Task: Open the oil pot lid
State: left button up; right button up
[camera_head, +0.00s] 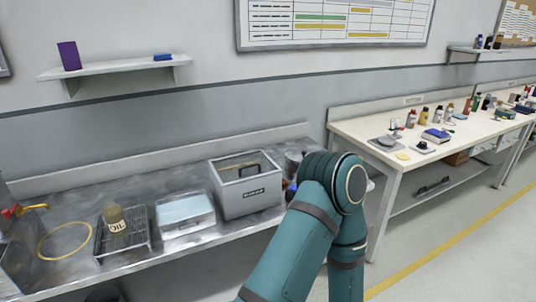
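A brownish bottle or pot with a pale "OIL" label (117,227) stands upright on a dark wire rack (136,243) on the metal bench at the left. Its top is narrow, and whether a lid sits on it is too small to tell. A grey metal container (293,163) shows partly beside my teal arm, which hides the rest of it. The arm bends at its joint over the bench's right end. Neither of my grippers shows in the view.
A grey box with a dark handle (250,194) and a pale blue-topped box (185,214) stand right of the rack. A yellow hose loop (40,246) lies left of it. A white table (370,133) holds several bottles. The floor beside the yellow line (440,250) is clear.

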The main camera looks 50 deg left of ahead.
aim_at(294, 153)
jog(key=u, duration=1.45)
